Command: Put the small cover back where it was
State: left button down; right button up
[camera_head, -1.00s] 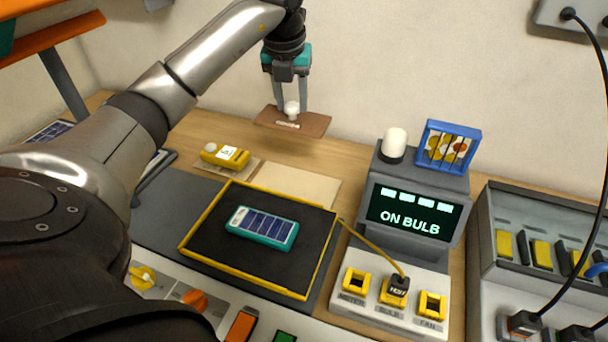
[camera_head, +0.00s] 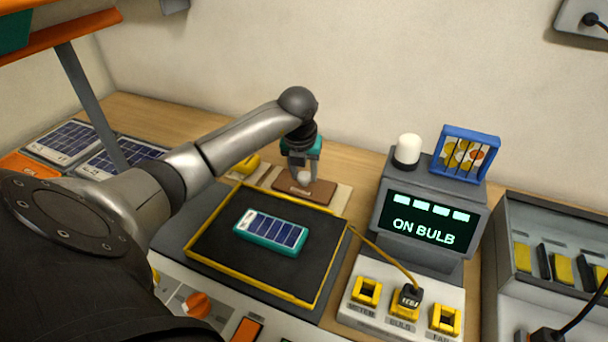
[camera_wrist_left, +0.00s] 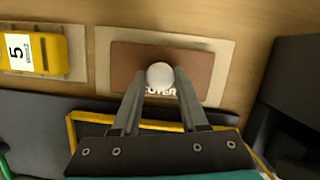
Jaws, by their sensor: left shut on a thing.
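The small cover is a brown rectangular plate (camera_head: 318,192) with a white round knob (camera_wrist_left: 160,75). In the left wrist view the word on it is partly hidden by the knob and fingers. My left gripper (camera_head: 303,180) is shut on the knob. The cover lies over a pale beige rectangle (camera_wrist_left: 226,55) on the wooden table, with a beige margin around it. I cannot tell whether the cover rests on it or hangs just above. My right gripper is not in view.
A yellow block marked 5 (camera_wrist_left: 32,52) sits left of the cover. In front is a yellow-rimmed black tray (camera_head: 205,252) with a teal solar panel (camera_head: 270,232). A grey console reading ON BULB (camera_head: 424,228) stands to the right.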

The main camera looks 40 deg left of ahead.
aim_at(301, 195)
pick_arm(q)
jog(key=shift+f, duration=0.3)
jog(key=shift+f, duration=0.1)
jog(key=shift+f, duration=0.15)
jog(key=shift+c, duration=2.2)
grip_release()
jog(key=shift+r, duration=0.6)
jog(key=p+v, duration=0.1)
jog(key=v, duration=1)
jog(key=shift+r+p, duration=0.15)
jog(key=shift+p, duration=0.2)
